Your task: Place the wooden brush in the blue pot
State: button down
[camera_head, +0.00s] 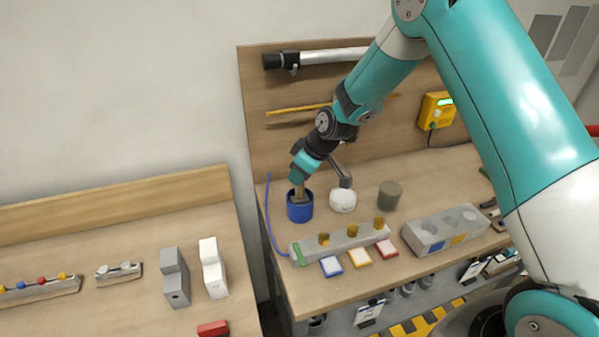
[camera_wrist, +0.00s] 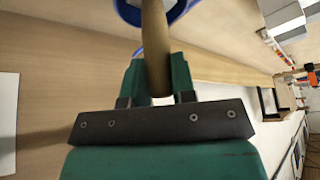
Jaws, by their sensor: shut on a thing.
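The wooden brush (camera_head: 299,193) is a light brown stick below my gripper (camera_head: 298,178), which is shut on it. In the wrist view its round handle (camera_wrist: 155,45) runs between the two green fingers of my gripper (camera_wrist: 158,75). The blue pot (camera_head: 299,212) stands upright on the right bench near its left back corner. The brush's lower part passes into the pot's mouth in the head view. The blue rim (camera_wrist: 127,10) shows around the handle in the wrist view. The brush's lower end is hidden, so I cannot tell whether it touches the bottom.
A white round object (camera_head: 343,201) and a grey-brown cylinder (camera_head: 389,194) stand right of the pot. A grey bar with brass pegs (camera_head: 342,243) lies in front. A blue cable (camera_head: 269,220) runs left of the pot. A wooden back panel (camera_head: 285,130) rises behind.

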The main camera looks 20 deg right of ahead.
jog(key=c, duration=0.9)
grip_release()
jog(key=shift+o, duration=0.2)
jog(key=shift+d, duration=0.1)
jog(key=s+d, duration=0.3)
jog(key=shift+d, duration=0.1)
jog(key=s+a+r+g+b, duration=0.1)
jog(key=s+a+r, duration=0.2)
jog(key=s+r, duration=0.3)
jog(key=s+a+r+m+g+b, duration=0.15)
jog(key=s+r, duration=0.25)
jog(key=s, duration=0.4)
jog(key=s+a+r+b, duration=0.1)
jog(key=s+a+r, duration=0.3)
jog(key=s+r, duration=0.25)
jog(key=s+g, duration=0.1)
jog(key=s, duration=0.9)
jog(key=shift+s+d+r+b, duration=0.3)
jog(key=shift+s+d, duration=0.05)
jog(key=shift+s, duration=0.05)
